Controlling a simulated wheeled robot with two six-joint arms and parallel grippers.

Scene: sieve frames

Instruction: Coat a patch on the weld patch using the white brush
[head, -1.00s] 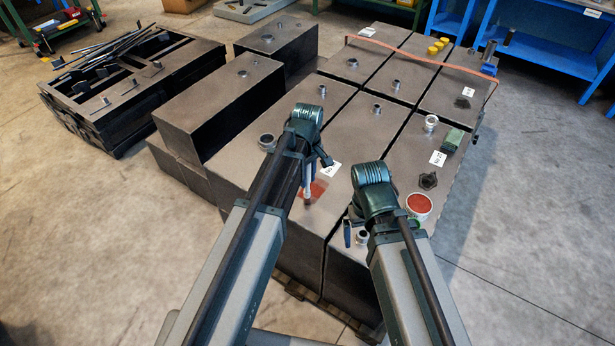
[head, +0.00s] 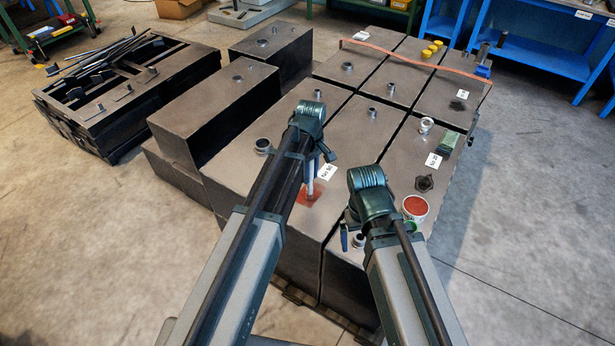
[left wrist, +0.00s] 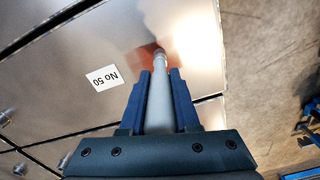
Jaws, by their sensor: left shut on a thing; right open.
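My left gripper (head: 314,165) is shut on the white brush (head: 311,184), which points down at the top of a dark metal box. The left wrist view shows the brush (left wrist: 158,98) between the blue fingers (left wrist: 163,95). Its tip is over the reddish weld patch (head: 317,191), which also shows in the wrist view (left wrist: 140,62). I cannot tell for certain whether the bristles touch it. My right gripper (head: 352,232) is open and empty, low above the neighbouring box. A can of red paint (head: 415,207) stands to its right.
A white label (head: 328,171) lies beside the patch. Several metal fittings, such as a ring (head: 263,146), stick up from the boxes. An orange strap (head: 415,58) crosses the far boxes.

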